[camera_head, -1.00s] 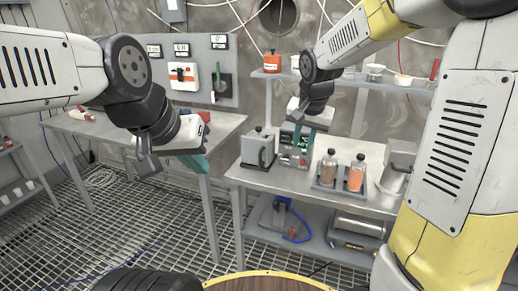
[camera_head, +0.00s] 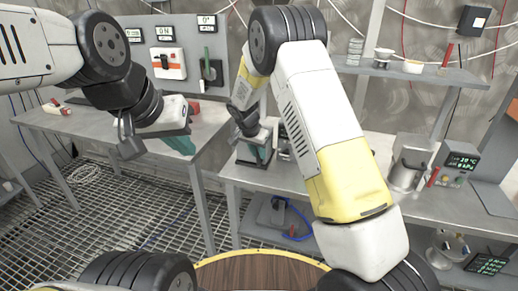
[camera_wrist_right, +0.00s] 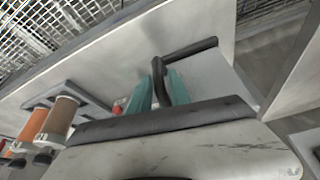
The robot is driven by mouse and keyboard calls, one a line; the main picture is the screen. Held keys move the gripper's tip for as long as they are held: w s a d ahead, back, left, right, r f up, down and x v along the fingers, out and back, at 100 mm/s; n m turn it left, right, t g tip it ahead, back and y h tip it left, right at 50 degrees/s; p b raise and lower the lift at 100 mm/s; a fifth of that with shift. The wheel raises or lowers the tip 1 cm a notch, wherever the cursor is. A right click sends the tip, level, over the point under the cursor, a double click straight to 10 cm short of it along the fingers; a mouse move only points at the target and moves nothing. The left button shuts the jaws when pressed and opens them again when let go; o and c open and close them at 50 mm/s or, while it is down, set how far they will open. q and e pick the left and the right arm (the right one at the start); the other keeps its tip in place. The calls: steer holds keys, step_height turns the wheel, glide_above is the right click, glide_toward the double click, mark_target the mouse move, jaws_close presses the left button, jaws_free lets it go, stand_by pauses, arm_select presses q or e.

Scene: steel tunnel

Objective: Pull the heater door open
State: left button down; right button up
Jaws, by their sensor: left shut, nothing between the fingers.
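The heater looks to be the small grey box (camera_head: 246,154) at the left end of the middle bench, largely hidden by my right gripper in the head view. Its dark bent handle (camera_wrist_right: 190,48) shows in the right wrist view, with a pale grey face beside it. My right gripper (camera_wrist_right: 162,88) has its teal fingers on either side of part of the handle; how firmly they close on it is unclear. It also shows at the box in the head view (camera_head: 262,152). My left gripper (camera_head: 182,145) is shut and empty, above the left bench's front edge.
A second grey container (camera_head: 408,163) and a display unit (camera_head: 458,162) stand further right on the middle bench (camera_head: 448,200). A rack with orange-filled bottles (camera_wrist_right: 60,118) is close to my right gripper. A shelf (camera_head: 400,68) runs behind. The grating floor is open at left.

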steer(key=shift+x, duration=1.65)
steer(key=shift+c, duration=0.4)
jaws_close()
steer(key=shift+d, duration=0.2)
